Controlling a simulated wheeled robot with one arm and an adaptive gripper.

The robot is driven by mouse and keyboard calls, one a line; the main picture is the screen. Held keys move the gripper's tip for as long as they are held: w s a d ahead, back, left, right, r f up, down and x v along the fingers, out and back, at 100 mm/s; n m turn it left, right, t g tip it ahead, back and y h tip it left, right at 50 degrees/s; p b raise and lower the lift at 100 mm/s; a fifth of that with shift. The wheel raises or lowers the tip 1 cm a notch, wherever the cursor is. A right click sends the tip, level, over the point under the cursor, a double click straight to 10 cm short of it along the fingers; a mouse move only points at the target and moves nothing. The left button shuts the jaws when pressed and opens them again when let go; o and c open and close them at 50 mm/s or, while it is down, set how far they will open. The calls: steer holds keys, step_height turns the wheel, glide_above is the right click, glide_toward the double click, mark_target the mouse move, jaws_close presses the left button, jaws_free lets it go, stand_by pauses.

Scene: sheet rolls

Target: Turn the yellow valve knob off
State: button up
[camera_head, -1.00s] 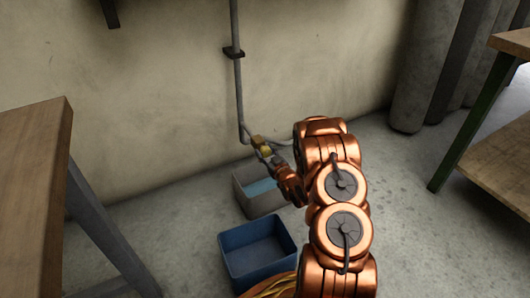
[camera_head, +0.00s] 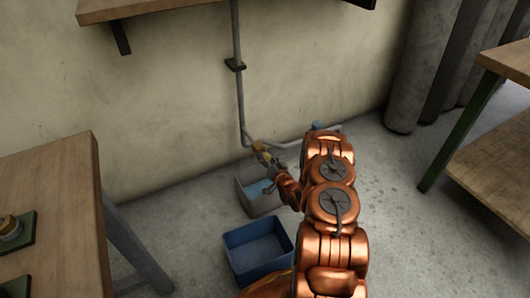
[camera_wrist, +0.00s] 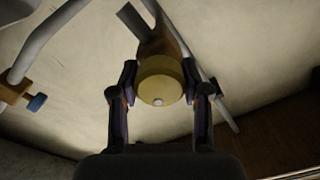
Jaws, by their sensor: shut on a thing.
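The yellow valve knob (camera_wrist: 160,82) is a round disc with a small pale dot near its lower edge in the wrist view. It sits on a brownish valve body on a grey pipe. My gripper (camera_wrist: 160,92) has a finger on each side of the knob, closed on its left and right edges. In the head view, the yellow knob (camera_head: 267,157) is small, low on the wall pipe. My gripper (camera_head: 272,164) reaches it from the lower right, and its fingers are hard to make out there.
A grey bin (camera_head: 243,196) with blue water stands below the valve, and an empty blue bin (camera_head: 229,241) stands in front. Another valve with a blue knob (camera_wrist: 37,103) is at the left in the wrist view. Wooden tables stand left (camera_head: 60,215) and right (camera_head: 500,155).

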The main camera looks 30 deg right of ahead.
steer(key=m+p, duration=0.2)
steer(key=m, duration=0.2)
steer(key=shift+m, duration=0.3)
steer(key=shift+m+p, duration=0.3)
steer(key=shift+m, duration=1.9)
steer(key=o, duration=1.1)
steer(key=shift+o, duration=0.2)
steer(key=shift+s, duration=0.15)
steer(key=s+a, duration=0.1)
steer(key=s, duration=1)
steer(key=shift+s, duration=0.35)
